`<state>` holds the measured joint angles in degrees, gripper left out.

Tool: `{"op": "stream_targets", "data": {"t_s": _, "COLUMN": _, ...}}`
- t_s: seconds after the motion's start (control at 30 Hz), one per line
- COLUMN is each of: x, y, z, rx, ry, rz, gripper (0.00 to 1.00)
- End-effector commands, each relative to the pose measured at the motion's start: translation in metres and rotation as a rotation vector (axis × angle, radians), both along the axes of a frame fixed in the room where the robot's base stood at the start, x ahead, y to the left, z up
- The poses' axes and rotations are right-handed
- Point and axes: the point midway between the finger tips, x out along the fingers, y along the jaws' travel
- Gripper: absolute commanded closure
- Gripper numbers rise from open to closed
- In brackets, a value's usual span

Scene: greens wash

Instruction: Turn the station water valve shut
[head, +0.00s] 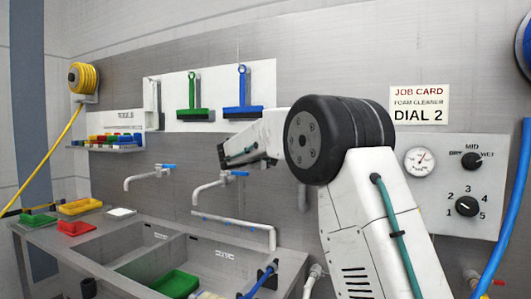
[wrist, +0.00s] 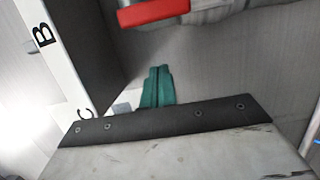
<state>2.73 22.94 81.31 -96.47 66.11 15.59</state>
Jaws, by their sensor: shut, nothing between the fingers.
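I cannot pick out the station water valve with certainty. A small red part (head: 470,275) shows beside the blue hose at the lower right of the head view, too small to tell its kind. In the wrist view a red bar (wrist: 153,12) lies at the top edge, partly cut off; I cannot tell whether it is a handle. My gripper (head: 224,154) is in front of the grey wall panel, left of my arm's big black joint. In the wrist view its teal fingers (wrist: 157,78) are together and empty, apart from the red bar.
Two taps with blue levers (head: 168,168) (head: 240,173) stick out above the sink counter (head: 120,238). A green brush (head: 193,114) and a blue brush (head: 243,110) hang above. A control panel (head: 452,185) with a gauge and knobs is at right. A blue hose (head: 511,210) hangs beside it.

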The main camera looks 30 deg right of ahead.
Motion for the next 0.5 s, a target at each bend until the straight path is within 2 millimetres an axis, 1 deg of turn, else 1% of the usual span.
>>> {"op": "stream_targets", "data": {"t_s": 0.03, "x": 0.003, "y": -0.011, "z": -0.001, "rx": 0.000, "ry": 0.000, "rz": -0.003, "gripper": 1.00}}
{"op": "stream_targets", "data": {"t_s": 0.1, "x": -0.010, "y": -0.016, "z": 0.001, "rx": -0.001, "ry": 0.000, "rz": -0.002, "gripper": 1.00}}
{"op": "stream_targets", "data": {"t_s": 0.2, "x": -0.021, "y": -0.023, "z": 0.001, "rx": -0.001, "ry": -0.001, "rz": -0.001, "gripper": 1.00}}
{"op": "stream_targets", "data": {"t_s": 0.33, "x": -0.028, "y": -0.029, "z": 0.000, "rx": 0.000, "ry": 0.000, "rz": -0.002, "gripper": 1.00}}
{"op": "stream_targets", "data": {"t_s": 0.5, "x": -0.030, "y": -0.030, "z": 0.000, "rx": 0.000, "ry": -0.001, "rz": 0.000, "gripper": 1.00}}
